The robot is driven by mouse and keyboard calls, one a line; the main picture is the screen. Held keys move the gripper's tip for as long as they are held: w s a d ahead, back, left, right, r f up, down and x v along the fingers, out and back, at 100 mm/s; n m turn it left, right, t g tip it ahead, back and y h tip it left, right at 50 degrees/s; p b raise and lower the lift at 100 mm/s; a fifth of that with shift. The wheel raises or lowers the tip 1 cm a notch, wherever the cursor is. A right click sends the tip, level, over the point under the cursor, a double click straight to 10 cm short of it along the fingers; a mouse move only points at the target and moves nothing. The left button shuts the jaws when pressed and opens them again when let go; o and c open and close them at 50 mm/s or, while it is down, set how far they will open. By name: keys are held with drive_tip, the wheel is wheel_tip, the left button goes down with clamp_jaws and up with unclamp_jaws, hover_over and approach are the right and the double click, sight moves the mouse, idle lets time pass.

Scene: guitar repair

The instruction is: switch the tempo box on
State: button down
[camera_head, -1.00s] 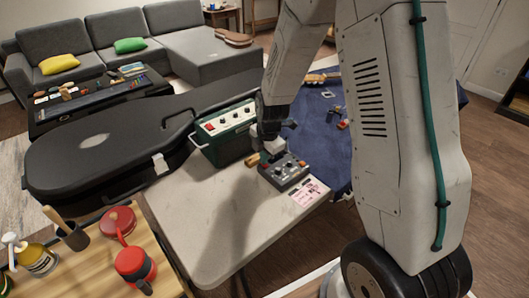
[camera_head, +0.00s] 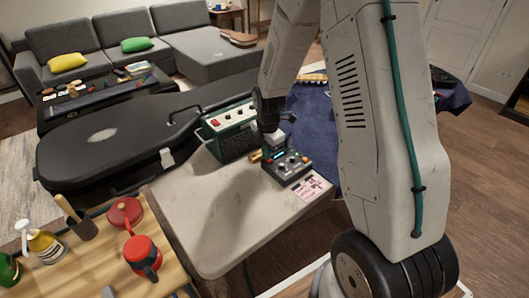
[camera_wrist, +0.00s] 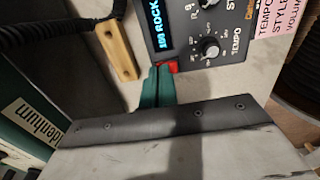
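The tempo box (camera_head: 288,168), a dark grey box with several knobs, lies on the pale table. In the wrist view its top face (camera_wrist: 190,35) shows a lit blue display (camera_wrist: 159,22) reading "ROCK" with a number, and a knob marked TEMPO (camera_wrist: 210,47). A red switch (camera_wrist: 172,66) sits at its near edge. My gripper (camera_head: 274,143) is over the box's far left side. In the wrist view its teal fingertips (camera_wrist: 158,74) are together and empty, right at the red switch; whether they touch it I cannot tell.
A green amplifier (camera_head: 231,131) stands close left of the box, with a wooden piece (camera_wrist: 118,50) between them. A pink label card (camera_head: 309,187) lies in front. A black guitar case (camera_head: 95,143) is at the left. The table's front (camera_head: 215,235) is clear.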

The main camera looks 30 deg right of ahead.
sight(270, 160)
drive_tip(key=shift+s+d+f, duration=0.1)
drive_tip(key=shift+s+f, duration=0.15)
drive_tip(key=shift+s, duration=0.3)
drive_tip(key=shift+s+d+f, duration=0.1)
drive_tip(key=shift+s+f, duration=0.1)
drive_tip(key=shift+s, duration=0.3)
drive_tip(key=shift+r, duration=0.1)
wheel_tip(270, 160, up, 15)
drive_tip(key=shift+w, duration=0.15)
drive_tip(key=shift+s+t, duration=0.55)
drive_tip(key=shift+t, duration=0.05)
